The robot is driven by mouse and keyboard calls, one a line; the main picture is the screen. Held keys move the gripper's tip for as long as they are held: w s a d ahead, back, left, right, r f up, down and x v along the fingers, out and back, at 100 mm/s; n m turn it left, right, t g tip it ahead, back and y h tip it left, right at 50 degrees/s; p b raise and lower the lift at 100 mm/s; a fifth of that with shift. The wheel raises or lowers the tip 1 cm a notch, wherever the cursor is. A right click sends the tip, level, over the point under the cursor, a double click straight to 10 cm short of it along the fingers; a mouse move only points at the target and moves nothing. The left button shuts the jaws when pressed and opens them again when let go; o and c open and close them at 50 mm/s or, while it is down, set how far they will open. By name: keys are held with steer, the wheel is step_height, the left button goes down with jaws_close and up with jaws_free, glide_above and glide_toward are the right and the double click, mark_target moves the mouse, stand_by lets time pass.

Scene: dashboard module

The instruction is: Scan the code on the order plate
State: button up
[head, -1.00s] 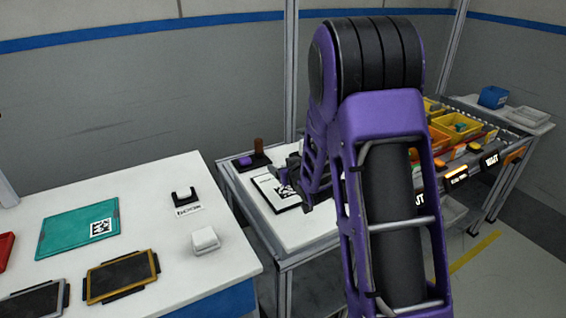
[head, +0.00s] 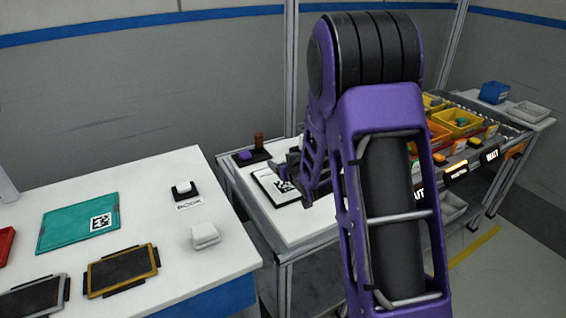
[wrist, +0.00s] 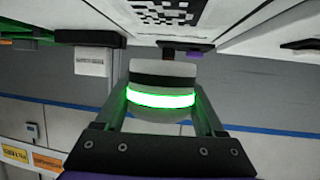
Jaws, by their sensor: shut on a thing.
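My gripper (wrist: 160,115) is shut on a rounded white and black scanner (wrist: 160,78) with a glowing green band, seen in the wrist view. A white plate with a black-and-white code, which looks like the order plate (wrist: 270,12), spans the top of that view beyond the scanner. In the head view the plate (head: 265,184) lies on a white side table, its code partly beside my gripper (head: 292,172). My purple arm hides much of the gripper and the scanner there. I cannot tell the exact gap between scanner and plate.
A black stand with a brown post (head: 258,141) and a purple block is behind the plate. The left table (head: 150,215) holds a teal board (head: 75,230) with a code, a black dock (head: 184,190), a white block (head: 205,235) and framed panels. Bins (head: 455,122) stand on a rack at right.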

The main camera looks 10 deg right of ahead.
step_height(320, 180, up, 9)
steer(key=p, duration=0.5)
steer(key=shift+r, duration=0.1)
stand_by(0.3)
